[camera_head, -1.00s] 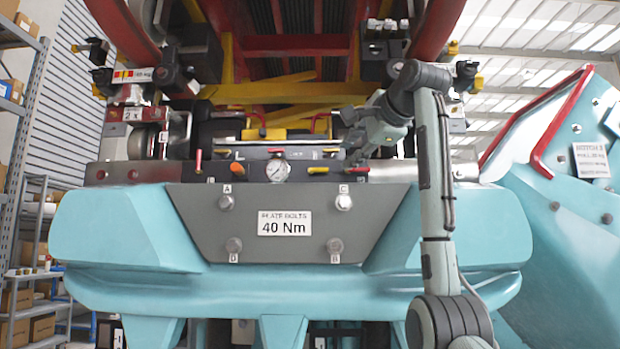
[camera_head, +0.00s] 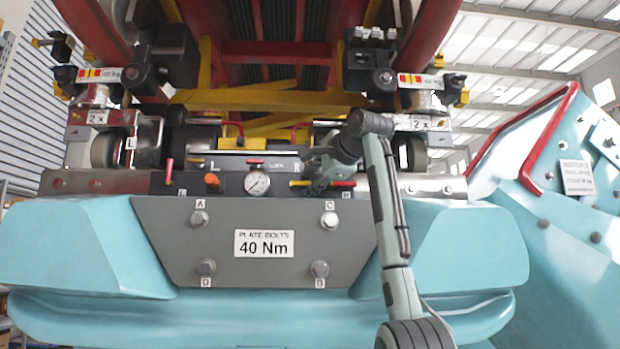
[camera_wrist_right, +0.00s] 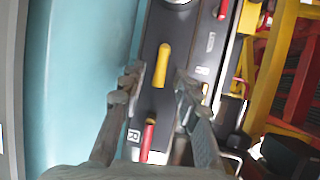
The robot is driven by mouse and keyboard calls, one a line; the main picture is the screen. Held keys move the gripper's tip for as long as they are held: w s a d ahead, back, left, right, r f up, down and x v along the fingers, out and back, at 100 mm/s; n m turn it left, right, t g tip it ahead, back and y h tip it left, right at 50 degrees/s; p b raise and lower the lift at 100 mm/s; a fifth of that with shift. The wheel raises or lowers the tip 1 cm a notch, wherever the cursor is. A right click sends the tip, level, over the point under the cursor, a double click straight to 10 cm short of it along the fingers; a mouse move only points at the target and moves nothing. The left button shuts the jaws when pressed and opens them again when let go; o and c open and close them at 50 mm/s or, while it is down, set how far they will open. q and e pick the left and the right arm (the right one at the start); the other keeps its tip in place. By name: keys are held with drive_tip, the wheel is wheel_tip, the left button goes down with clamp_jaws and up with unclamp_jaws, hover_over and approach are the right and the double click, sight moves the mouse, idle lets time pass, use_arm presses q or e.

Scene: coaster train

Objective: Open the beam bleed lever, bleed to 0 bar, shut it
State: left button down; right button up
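A dark panel (camera_head: 230,184) above the grey bolt plate carries a round pressure gauge (camera_head: 257,183), whose needle is too small to read. Right of the gauge are a yellow lever (camera_head: 299,183) and a red lever (camera_head: 343,184) by an R label. No label in view tells which one is the beam bleed lever. My right gripper (camera_head: 312,181) is at the panel beside the yellow lever. In the right wrist view the gripper (camera_wrist_right: 159,76) is open, its fingers apart on either side of the yellow lever (camera_wrist_right: 162,62). The red lever (camera_wrist_right: 149,137) lies nearer the palm. My left gripper is not in view.
An orange knob (camera_head: 212,182) and another red lever (camera_head: 169,172) stand left of the gauge. A small red handle (camera_head: 255,161) sits above it. The bolt plate (camera_head: 180,262) and teal housing (camera_head: 70,240) lie below. Red rails and yellow framework crowd behind the panel.

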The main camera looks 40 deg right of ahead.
drive_tip(key=shift+w, duration=0.1)
clamp_jaws()
drive_tip(key=shift+r, duration=0.1)
idle(0.4)
drive_tip(key=n+g, duration=0.1)
drive_tip(key=r+n, duration=0.1)
drive_tip(key=n, duration=0.1)
drive_tip(key=shift+w+a+r+g+h, duration=0.1)
drive_tip(key=shift+a+g+h, duration=0.1)
drive_tip(key=shift+g+h, duration=0.2)
drive_tip(key=n, duration=0.1)
drive_tip(key=r+n+g+h, duration=0.1)
drive_tip(key=shift+w+a+n, duration=0.2)
drive_tip(key=shift+a+n, duration=0.1)
drive_tip(key=shift+a, duration=0.05)
drive_tip(key=n+g+h, duration=0.1)
drive_tip(key=a+r+n+g+h, duration=0.1)
drive_tip(key=n, duration=0.1)
drive_tip(key=shift+w+a, duration=0.2)
drive_tip(key=shift+w, duration=0.2)
drive_tip(key=shift+w+a+n+g+h, duration=0.3)
drive_tip(key=shift+n+h, duration=0.4)
drive_tip(key=shift+n, duration=0.15)
drive_tip(key=shift+w+a+n+g+h, duration=0.15)
drive_tip(key=shift+a+n+g+h, duration=0.15)
drive_tip(key=shift+n+h, duration=0.5)
